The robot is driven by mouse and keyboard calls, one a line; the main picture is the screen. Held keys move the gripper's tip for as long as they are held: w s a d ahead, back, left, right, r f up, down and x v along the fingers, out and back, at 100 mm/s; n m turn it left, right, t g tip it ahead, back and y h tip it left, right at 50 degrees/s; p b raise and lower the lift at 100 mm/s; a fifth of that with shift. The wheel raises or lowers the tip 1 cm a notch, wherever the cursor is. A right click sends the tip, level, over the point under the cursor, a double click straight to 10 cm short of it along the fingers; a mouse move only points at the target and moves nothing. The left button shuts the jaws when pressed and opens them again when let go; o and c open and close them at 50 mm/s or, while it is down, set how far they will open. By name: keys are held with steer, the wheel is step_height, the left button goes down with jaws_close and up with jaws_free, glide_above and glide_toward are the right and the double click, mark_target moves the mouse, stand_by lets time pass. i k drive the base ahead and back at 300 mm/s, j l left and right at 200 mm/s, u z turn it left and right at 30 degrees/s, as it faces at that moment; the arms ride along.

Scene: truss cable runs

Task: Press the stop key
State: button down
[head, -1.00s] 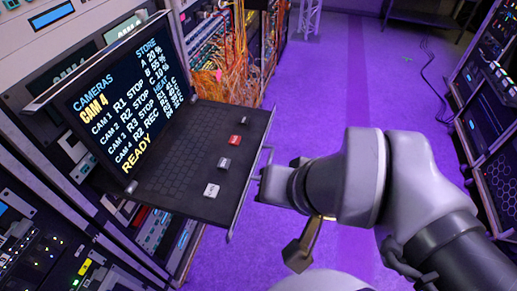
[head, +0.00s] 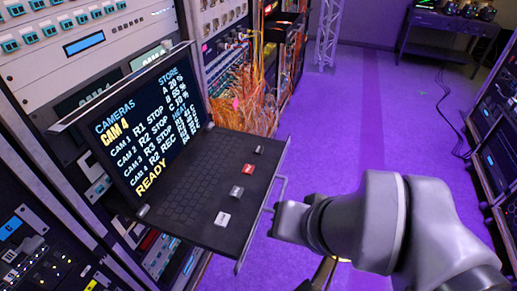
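A pull-out console has a lit screen (head: 150,130) and a dark keyboard tray (head: 190,215). Along the tray's right side sit a white key (head: 222,219), a grey key (head: 236,192), a red key (head: 248,169) and a dark key (head: 259,150). Their labels are too small to read, so I cannot tell which is stop. The screen lists cameras; three rows read STOP, one reads REC, with READY below. My gripper (head: 320,274) shows only partly at the bottom edge, right of and below the tray. Its fingers are not clear. My wrist is beside the tray handle.
A metal handle (head: 277,198) runs along the tray's right edge. Equipment racks with orange cables (head: 255,100) stand behind the console. Another rack (head: 495,150) is at the right, and a table (head: 440,35) at the back. The purple floor (head: 350,130) between is mostly clear.

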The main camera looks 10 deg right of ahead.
mark_target(257, 150)
steer(key=i+z, duration=0.2)
steer(key=z, duration=0.2)
steer(key=i+z, duration=0.25)
steer(key=z, duration=0.2)
